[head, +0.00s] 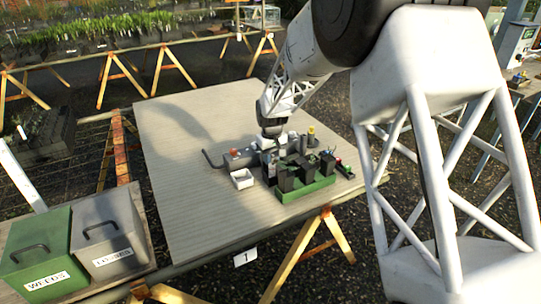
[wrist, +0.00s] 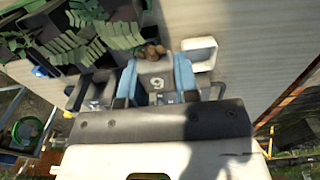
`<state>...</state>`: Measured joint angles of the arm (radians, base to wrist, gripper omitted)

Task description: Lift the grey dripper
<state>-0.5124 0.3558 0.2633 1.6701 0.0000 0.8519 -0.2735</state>
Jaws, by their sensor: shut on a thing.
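In the head view my gripper (head: 269,148) points down at the table, left of the black pots. The held piece is small and partly hidden there. I cannot tell whether it touches the table.
A green tray (head: 306,194) of black pots stands close to the gripper's right. A white box (head: 242,179) and a grey can-like thing (head: 240,158) with a bent tube are close on its left. The left of the table (head: 175,165) is clear. Labelled bins (head: 105,230) stand at lower left.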

